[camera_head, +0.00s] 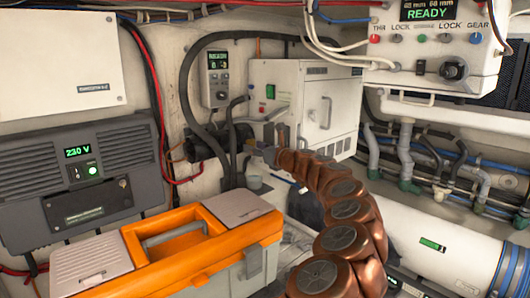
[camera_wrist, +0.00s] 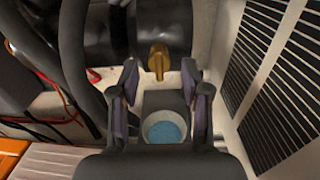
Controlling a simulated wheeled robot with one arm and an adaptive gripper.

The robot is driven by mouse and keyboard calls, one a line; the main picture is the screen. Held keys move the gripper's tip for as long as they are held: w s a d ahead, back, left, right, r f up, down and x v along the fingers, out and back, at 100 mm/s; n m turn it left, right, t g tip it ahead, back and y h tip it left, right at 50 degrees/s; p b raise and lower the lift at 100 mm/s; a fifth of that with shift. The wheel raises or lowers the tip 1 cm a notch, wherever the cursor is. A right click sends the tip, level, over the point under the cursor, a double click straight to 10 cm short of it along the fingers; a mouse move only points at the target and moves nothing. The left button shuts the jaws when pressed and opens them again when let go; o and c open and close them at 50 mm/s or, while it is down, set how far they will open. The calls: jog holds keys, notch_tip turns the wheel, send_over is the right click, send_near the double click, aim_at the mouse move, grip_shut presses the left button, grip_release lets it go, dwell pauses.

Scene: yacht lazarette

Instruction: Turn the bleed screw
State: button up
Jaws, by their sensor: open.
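A brass-coloured screw with a flat grip, which looks like the bleed screw (camera_wrist: 158,62), sticks out of a dark cylindrical housing (camera_wrist: 115,38) in the wrist view. My gripper (camera_wrist: 160,82) is open, its two dark fingers pointing at the screw, one to each side of it. The screw's end shows in the gap near the fingertips; I cannot tell whether they touch it. In the head view my gripper (camera_head: 268,137) is at the end of my copper-coloured arm, beside the dark housing (camera_head: 204,146).
A small cup with a blue inside (camera_wrist: 166,130) stands below the screw. Thick black hoses (camera_wrist: 76,55) run close on the left. A white cabinet with louvred vents (camera_wrist: 275,75) stands on the right. An orange toolbox (camera_head: 170,248) is in the foreground.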

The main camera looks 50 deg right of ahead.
jog(key=s+a, duration=0.1)
jog(key=s, duration=1)
jog(key=shift+s, duration=0.4)
jog(key=shift+a, duration=0.15)
dwell(0.4)
